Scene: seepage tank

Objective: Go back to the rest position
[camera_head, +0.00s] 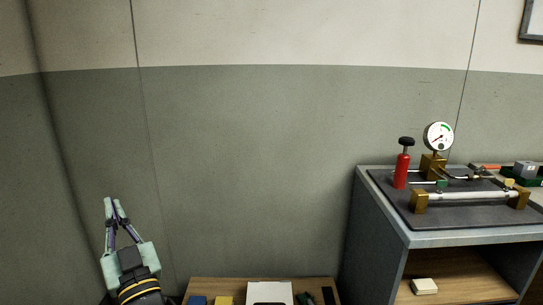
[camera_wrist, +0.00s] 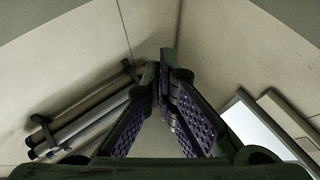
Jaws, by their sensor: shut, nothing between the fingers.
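My gripper (camera_head: 113,204) is at the lower left in the head view, pointing up in front of the grey-green wall. It is well apart from the bench and the low table. In the wrist view, my gripper (camera_wrist: 163,65) shows its two dark perforated fingers meeting at the tips. It is shut with nothing between the fingers.
A grey bench (camera_head: 376,232) at right bears a dark tray with a red cylinder (camera_head: 402,170), a gauge (camera_head: 438,136) and a pale horizontal tube (camera_head: 470,196). A low wooden table (camera_head: 236,286) at the bottom holds small items. Pipes (camera_wrist: 85,125) show in the wrist view.

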